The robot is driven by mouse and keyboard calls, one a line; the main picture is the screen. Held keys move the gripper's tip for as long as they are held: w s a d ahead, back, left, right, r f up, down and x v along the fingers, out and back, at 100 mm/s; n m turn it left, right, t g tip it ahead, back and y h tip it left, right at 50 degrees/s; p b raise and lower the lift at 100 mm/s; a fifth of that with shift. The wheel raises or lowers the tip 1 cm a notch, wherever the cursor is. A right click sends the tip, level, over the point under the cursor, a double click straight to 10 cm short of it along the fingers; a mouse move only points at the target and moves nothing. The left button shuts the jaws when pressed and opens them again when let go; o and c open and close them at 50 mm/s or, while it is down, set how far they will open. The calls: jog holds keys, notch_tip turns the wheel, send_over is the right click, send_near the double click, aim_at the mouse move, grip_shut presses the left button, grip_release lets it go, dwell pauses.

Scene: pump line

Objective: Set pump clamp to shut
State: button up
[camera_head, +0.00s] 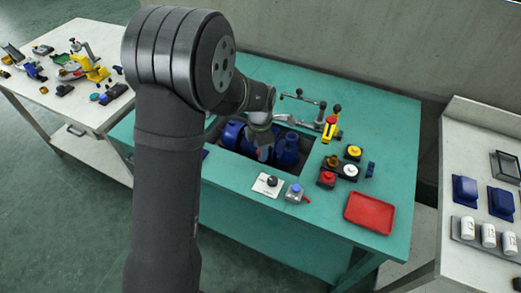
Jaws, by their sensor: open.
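A blue pump (288,149) sits in a dark cut-out in the green table, partly hidden behind my arm. At the back edge of the cut-out is a metal linkage (303,100) with black knobs. A yellow upright clamp-like piece (329,131) with a dark knob stands to its right. I cannot tell for sure which of these is the pump clamp, nor its state. My gripper (263,151) points down over the pump, left of both pieces and apart from them. It is open and seems empty; its fingertips are small and hard to make out.
Right of the cut-out are yellow, white and red knobs (349,171). A black-knobbed switch plate (268,185) and a small red-topped valve (295,194) are in front. A red tray (370,213) lies front right. Side tables (45,95) hold tools and parts.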

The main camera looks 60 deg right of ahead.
jog(key=shift+f, duration=0.65)
grip_shut()
jog(key=shift+d, duration=1.75)
grip_release()
jog(key=shift+d, duration=0.1)
